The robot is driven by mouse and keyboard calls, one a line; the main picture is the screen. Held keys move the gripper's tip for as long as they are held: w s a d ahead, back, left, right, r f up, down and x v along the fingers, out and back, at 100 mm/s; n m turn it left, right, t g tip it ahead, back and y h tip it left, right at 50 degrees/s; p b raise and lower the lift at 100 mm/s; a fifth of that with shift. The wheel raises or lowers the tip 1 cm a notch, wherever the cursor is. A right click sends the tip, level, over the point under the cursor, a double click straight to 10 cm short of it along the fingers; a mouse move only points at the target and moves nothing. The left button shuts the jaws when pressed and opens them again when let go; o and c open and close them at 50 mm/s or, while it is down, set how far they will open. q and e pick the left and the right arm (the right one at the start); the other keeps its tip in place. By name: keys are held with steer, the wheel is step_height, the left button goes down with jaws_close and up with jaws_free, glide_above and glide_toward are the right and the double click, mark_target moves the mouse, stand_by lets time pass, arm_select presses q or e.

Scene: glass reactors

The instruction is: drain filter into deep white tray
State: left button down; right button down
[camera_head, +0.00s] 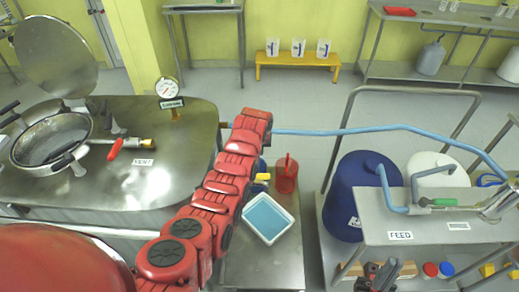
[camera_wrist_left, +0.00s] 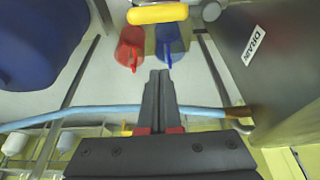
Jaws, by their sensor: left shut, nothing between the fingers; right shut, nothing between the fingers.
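A white tray (camera_head: 246,228) with a flat blue inside, looking like liquid, rests on a steel stand right of the steel vessel (camera_head: 205,112). In the left wrist view, a DRAIN label (camera_wrist_left: 255,45) is on a steel side, and a yellow handle (camera_wrist_left: 157,13) lies at the top, beyond the fingertips. It also shows in the head view (camera_head: 262,177), partly behind my left arm. My left gripper (camera_wrist_left: 158,72) is shut and empty, apart from the handle. My right gripper (camera_head: 383,275) is shut and empty at the bottom. I cannot make out the filter itself.
A red jug (camera_head: 287,178) stands behind the tray; a blue jug (camera_wrist_left: 170,45) is beside it. A blue hose (camera_head: 340,132) crosses behind. A blue drum (camera_head: 352,195) and FEED bench (camera_head: 440,237) stand to the right. An open-lidded pot (camera_head: 50,140) and VENT valve (camera_head: 133,143) are left.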

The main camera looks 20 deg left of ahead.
arm_select(q)
step_height(320, 180, down, 8)
steer(key=s+p, duration=0.1)
steer(key=shift+s+d, duration=0.2)
stand_by(1.1)
steer(key=shift+r+p, duration=0.1)
steer(key=shift+p, duration=0.25)
steer(key=shift+s+m, duration=0.25)
steer(key=shift+m, duration=0.05)
